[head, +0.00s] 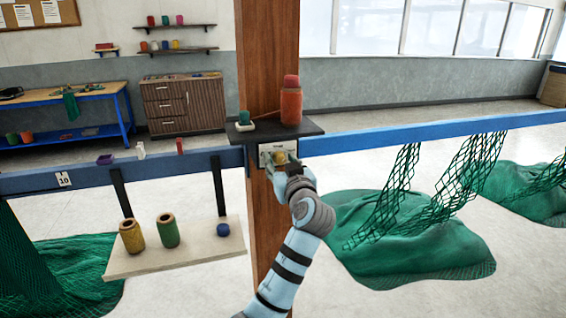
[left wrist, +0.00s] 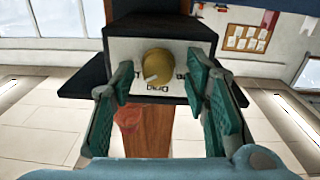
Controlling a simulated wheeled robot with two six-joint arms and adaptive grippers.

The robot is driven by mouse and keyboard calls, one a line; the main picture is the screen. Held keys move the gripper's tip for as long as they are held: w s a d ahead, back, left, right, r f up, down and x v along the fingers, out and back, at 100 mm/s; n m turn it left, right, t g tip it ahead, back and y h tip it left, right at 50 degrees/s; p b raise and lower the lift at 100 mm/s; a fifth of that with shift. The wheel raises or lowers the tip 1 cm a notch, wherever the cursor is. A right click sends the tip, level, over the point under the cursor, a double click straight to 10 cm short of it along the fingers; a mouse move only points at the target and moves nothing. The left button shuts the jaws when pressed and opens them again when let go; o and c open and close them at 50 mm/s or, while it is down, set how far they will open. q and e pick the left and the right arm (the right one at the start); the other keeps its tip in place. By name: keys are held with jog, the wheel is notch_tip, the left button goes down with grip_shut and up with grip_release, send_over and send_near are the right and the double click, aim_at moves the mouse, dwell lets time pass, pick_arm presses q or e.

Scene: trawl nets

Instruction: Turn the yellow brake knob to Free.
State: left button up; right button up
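The yellow brake knob (left wrist: 158,65) sits on a white label plate (left wrist: 119,51) on the front of a dark box. In the left wrist view, which looks upside down, its pale pointer mark lies toward the picture's lower left. The lettering around it is too blurred to read. In the head view, the knob (head: 279,157) shows small on the wooden post. My left gripper (left wrist: 160,82) has its green fingers apart, one on each side of the knob, with visible gaps. In the head view, my left gripper (head: 281,166) partly covers the plate. My right gripper is not in view.
The wooden post (head: 266,60) carries a dark shelf (head: 262,137) with an orange bottle (head: 291,107) and a green spool (head: 244,118). Blue rails (head: 400,134) run both ways. Green nets (head: 400,235) hang right. A pale board (head: 190,250) with spools is left.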

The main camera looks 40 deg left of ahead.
pick_arm(q)
jog(key=shift+w+f, duration=0.1)
jog(key=shift+w, duration=0.05)
grip_shut()
jog(key=shift+f+n+b, duration=0.2)
jog(key=shift+n+b, duration=0.1)
jog(key=shift+b, duration=0.35)
jog(key=n+b, duration=1.1)
jog(key=b, duration=0.3)
jog(key=shift+f, duration=0.2)
jog(key=n+b, duration=0.3)
jog(key=shift+n, duration=0.3)
jog(key=n+b, duration=0.2)
jog(key=n, duration=0.1)
jog(key=shift+r, duration=0.1)
jog(key=n+b, duration=0.1)
jog(key=n, duration=0.1)
jog(key=shift+n, duration=0.3)
jog(key=shift+r+n+b, duration=0.1)
jog(key=shift+n+b, duration=0.6)
jog(key=shift+n, duration=1.1)
